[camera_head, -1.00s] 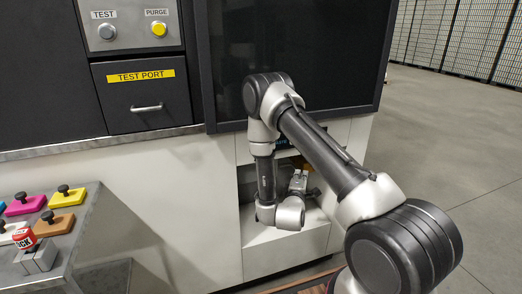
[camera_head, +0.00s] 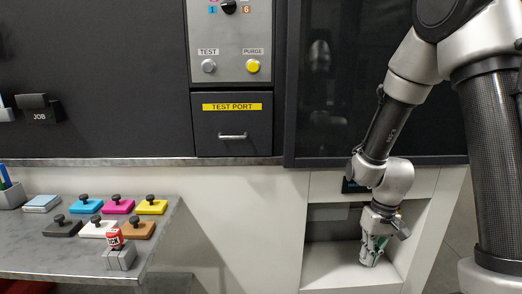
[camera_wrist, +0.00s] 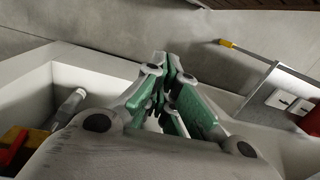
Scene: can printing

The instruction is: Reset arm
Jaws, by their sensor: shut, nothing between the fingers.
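My gripper (camera_head: 371,256) points down at the open white recess (camera_head: 330,262) low in the machine, at the right of the head view. In the wrist view its grey and green fingers (camera_wrist: 168,68) are closed together with nothing between them. My arm hangs down from the upper right of the head view and bends at the wrist above the gripper.
A metal side table (camera_head: 60,262) at left holds several coloured blocks with black knobs and a red-labelled item (camera_head: 115,240) on a grey stand. The test port drawer (camera_head: 232,125) is shut. In the wrist view, a yellow-tipped rod (camera_wrist: 226,43) lies near a grey panel.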

